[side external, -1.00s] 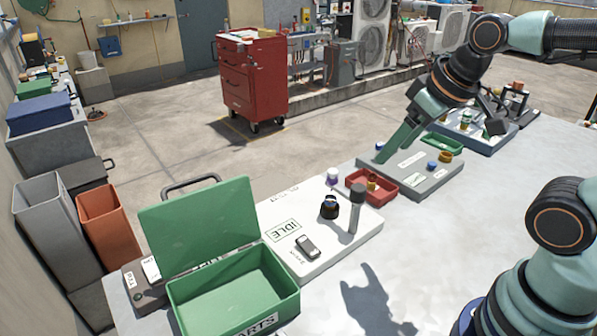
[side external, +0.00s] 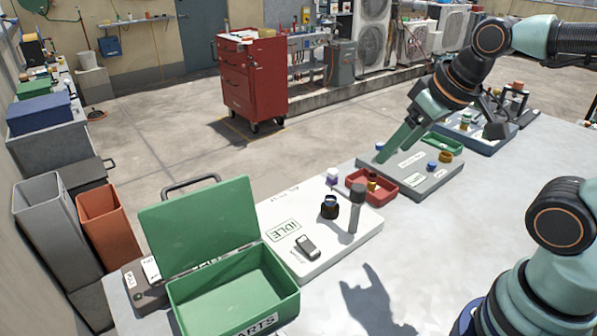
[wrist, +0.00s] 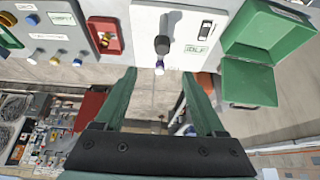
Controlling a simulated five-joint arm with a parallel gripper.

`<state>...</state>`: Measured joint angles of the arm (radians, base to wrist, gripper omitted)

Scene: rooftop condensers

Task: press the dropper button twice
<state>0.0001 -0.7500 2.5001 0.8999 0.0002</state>
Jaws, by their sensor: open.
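I cannot tell which is the dropper button. My gripper (side external: 384,157) points down at the back of the grey panel, apart from the white board's parts. In the wrist view my gripper (wrist: 160,76) is open and empty. The black round part (wrist: 162,45) shows beyond the fingers.
The red tray (side external: 386,194) sits between the white board and the grey panel (side external: 430,183), which bears blue and yellow knobs. An open green box (side external: 285,284) stands at the front left. The tabletop at the right of the board is clear.

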